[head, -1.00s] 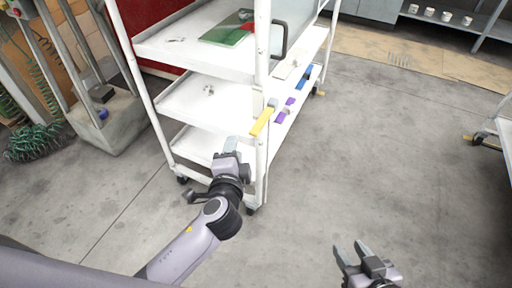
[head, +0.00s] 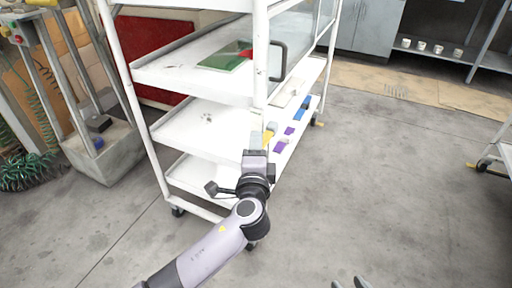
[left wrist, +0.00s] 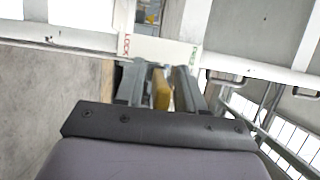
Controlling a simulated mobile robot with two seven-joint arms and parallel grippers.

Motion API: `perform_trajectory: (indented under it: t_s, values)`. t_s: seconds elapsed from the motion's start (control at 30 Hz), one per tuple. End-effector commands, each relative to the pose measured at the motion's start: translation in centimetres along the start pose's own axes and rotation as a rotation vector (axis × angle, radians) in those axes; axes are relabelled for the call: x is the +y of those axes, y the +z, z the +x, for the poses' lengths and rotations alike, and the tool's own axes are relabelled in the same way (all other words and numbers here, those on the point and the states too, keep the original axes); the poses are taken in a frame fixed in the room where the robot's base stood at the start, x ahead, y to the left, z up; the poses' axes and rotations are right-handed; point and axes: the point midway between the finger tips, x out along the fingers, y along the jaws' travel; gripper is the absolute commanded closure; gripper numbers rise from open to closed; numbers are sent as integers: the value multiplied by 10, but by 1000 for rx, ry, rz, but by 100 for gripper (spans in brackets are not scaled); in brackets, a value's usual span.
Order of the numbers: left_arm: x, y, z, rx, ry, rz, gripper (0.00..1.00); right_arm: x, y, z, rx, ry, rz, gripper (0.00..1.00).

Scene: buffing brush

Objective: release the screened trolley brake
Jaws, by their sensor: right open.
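The white trolley (head: 215,105) stands in front of me. A yellow lever (head: 269,137) shows at its near right side, partly hidden behind my left gripper (head: 257,143). In the left wrist view, the yellow lever (left wrist: 162,90) appears between the two spread fingers of my left gripper (left wrist: 160,85), with a gap on at least one side; I cannot tell if either finger touches it. Behind it is a white label plate (left wrist: 160,48) with red "LOCK" at its left end and green lettering at its right end. My right gripper (head: 350,283) is open and empty at the bottom edge, mostly cut off.
Purple and blue pieces (head: 289,130) sit along the trolley's right side beyond the lever. A black handle (head: 281,62) sticks out above. A grey block (head: 105,155) stands left, with green coiled hose (head: 45,172).

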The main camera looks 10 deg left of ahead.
Motion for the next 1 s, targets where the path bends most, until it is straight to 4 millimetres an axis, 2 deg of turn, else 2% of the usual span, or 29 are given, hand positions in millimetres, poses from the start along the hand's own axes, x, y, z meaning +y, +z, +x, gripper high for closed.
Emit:
perform_trajectory:
  t_s: [0.37,0.5,1.0]
  values:
    - [0,0,7,0,0,-2,62,0,0,0,1,-1,-2,57]
    - [0,0,6,0,0,-2,100,-1,0,0,1,-1,-2,57]
    - [-9,0,6,1,38,13,100,4,-11,-8,-4,9,11,57]
